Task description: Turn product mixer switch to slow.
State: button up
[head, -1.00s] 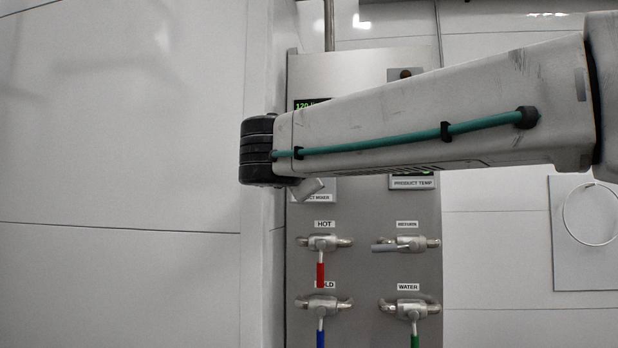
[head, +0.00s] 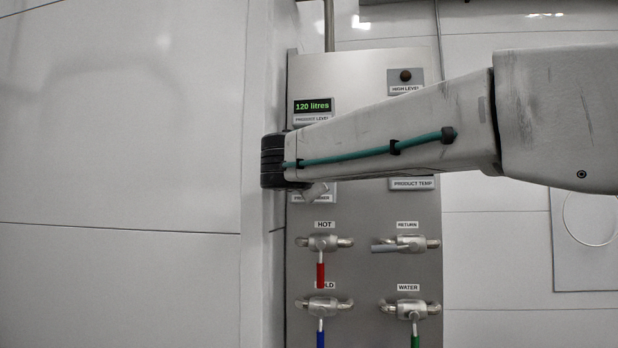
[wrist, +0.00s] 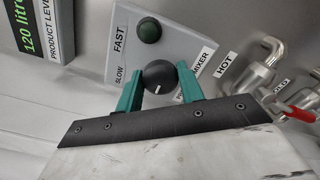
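The product mixer switch is a round black knob (wrist: 158,76) with a short white mark, on a grey plate (wrist: 182,40) in the wrist view. The plate carries the words FAST and SLOW and a dark green round light (wrist: 149,30). The white mark's exact setting is hard to read. My gripper (wrist: 161,78) has two green fingers, one on each side of the knob and very close to it. They look open around it, though contact is hard to judge. In the head view my arm hides the knob, and the mixer label (head: 299,198) shows only partly.
Below the switch are the HOT valve (head: 323,243) with a red handle, the COLD valve (head: 322,306), the RETURN valve (head: 406,243) and the WATER valve (head: 410,308). A display (head: 313,106) reads 120 litres. A wall stands close on the left.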

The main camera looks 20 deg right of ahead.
jog(key=shift+m, duration=0.3)
jog(key=shift+f+m, duration=0.1)
jog(key=shift+m, duration=3.9)
jog(key=o, duration=1)
